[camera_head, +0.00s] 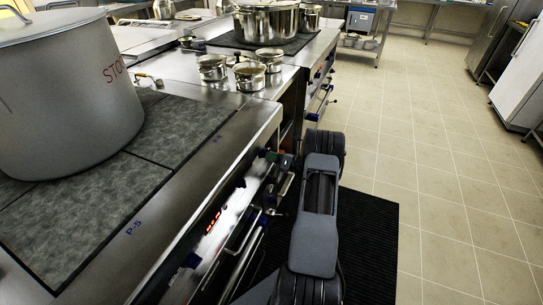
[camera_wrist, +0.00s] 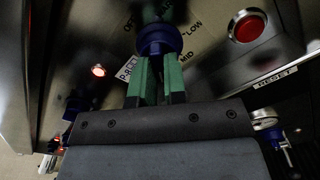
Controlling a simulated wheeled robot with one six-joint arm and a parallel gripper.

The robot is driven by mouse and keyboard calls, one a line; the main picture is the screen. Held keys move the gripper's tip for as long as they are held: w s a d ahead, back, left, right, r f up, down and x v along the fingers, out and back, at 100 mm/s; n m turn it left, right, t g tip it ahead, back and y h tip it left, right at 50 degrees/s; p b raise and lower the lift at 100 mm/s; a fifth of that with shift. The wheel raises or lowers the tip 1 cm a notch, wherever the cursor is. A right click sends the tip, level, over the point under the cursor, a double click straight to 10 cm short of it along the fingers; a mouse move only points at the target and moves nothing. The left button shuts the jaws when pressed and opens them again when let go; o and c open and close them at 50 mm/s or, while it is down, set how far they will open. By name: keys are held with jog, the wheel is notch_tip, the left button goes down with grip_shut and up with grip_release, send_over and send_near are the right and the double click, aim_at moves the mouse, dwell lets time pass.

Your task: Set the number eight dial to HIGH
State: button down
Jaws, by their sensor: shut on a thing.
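The blue dial (camera_wrist: 158,39) is at the top centre of the wrist view, on a metal control panel. Markings reading OFF, LOW and MID show around it, and a partly covered plate (camera_wrist: 125,71) begins with "P-". I cannot read HIGH or tell where the pointer sits. My gripper (camera_wrist: 158,64) has green fingers closed on the dial from below in the picture. In the head view, my gripper (camera_head: 271,157) is at the range's front panel, and the dial is hidden there.
A red button (camera_wrist: 247,26) with a RESET label (camera_wrist: 274,77) is right of the dial. A red lamp (camera_wrist: 99,71) glows to its left. A large stockpot (camera_head: 65,90) stands on the range top (camera_head: 85,225). Tiled floor (camera_head: 440,190) to the right is clear.

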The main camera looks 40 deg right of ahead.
jog(key=shift+m, duration=0.3)
jog(key=c, duration=1.2)
grip_release()
jog(key=shift+o, duration=0.2)
jog(key=v, duration=1.4)
jog(key=shift+w, duration=0.1)
